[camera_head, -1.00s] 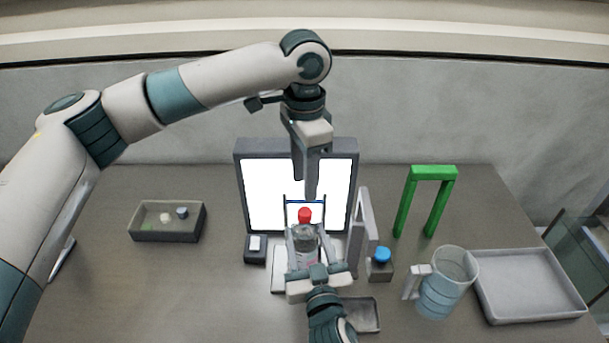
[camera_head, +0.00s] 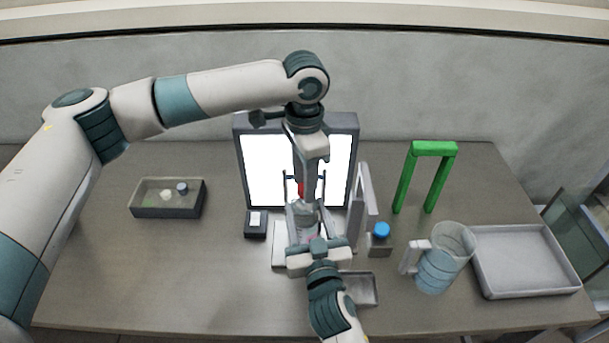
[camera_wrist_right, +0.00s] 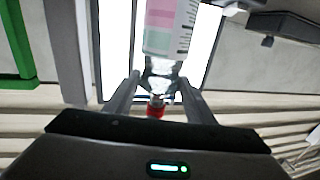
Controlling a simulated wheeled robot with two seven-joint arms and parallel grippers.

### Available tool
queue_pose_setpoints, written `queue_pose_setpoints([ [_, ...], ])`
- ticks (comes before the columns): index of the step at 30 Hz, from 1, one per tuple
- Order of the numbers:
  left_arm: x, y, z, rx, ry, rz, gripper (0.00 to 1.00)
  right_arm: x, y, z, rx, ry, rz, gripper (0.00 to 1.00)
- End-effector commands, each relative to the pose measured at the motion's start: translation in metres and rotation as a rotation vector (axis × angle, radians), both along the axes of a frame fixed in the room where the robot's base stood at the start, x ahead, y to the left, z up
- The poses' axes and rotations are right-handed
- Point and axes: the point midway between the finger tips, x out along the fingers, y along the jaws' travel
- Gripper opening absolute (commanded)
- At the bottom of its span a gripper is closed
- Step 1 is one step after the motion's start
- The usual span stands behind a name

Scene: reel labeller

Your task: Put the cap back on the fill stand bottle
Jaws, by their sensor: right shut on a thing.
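A clear bottle (camera_head: 305,214) stands upright in front of the bright panel, with a red cap (camera_head: 301,190) at its top. The right wrist view shows the red cap (camera_wrist_right: 156,109) beyond the clear neck and a pink, scaled label (camera_wrist_right: 168,25). My right gripper (camera_head: 304,222) reaches in from the front and is shut on the bottle, a finger on each side. My left gripper (camera_head: 308,198) points down from above, its near finger partly covering the cap. Its jaw gap is hidden, so I cannot tell whether it grips the cap.
A lit panel (camera_head: 265,170) stands behind. A parts box (camera_head: 168,211) is left; the front-left table is clear.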

Motion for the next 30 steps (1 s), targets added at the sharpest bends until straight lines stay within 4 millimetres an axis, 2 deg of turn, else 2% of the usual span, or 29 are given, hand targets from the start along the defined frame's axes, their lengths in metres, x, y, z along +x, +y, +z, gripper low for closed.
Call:
queue_pose_setpoints([
  [4,0.0001,0.0000,0.0002,0.000,0.000,0.000,0.36,0.0001,0.0000,0.0002,0.000,0.000,0.000,0.00],
  [6,0.0001,0.0000,0.0002,0.000,0.000,0.000,0.19,0.0001,0.0000,0.0002,0.000,0.000,0.000,0.00],
  [9,0.0002,0.0001,0.0003,0.000,0.000,0.000,0.00,0.0000,0.0000,0.0001,0.000,0.000,0.000,0.00],
  [18,0.0003,0.0001,0.0005,0.000,0.000,-0.004,0.00,0.0000,0.0000,0.0002,0.000,0.000,0.000,0.00],
  [19,0.0003,0.0001,0.0005,0.000,0.000,-0.004,0.26,0.0000,0.0000,0.0002,0.000,0.000,0.000,0.00],
  [21,0.0003,0.0001,0.0005,0.000,0.000,-0.004,0.42,0.0000,0.0000,0.0002,0.000,0.000,0.000,0.00],
  [22,0.0002,0.0001,0.0005,0.000,0.000,-0.004,0.45,0.0000,0.0000,0.0002,0.000,0.000,0.000,0.00],
  [30,0.0002,0.0001,0.0007,0.000,0.000,-0.004,0.45,0.0000,0.0000,0.0002,0.000,0.000,0.000,0.00],
])
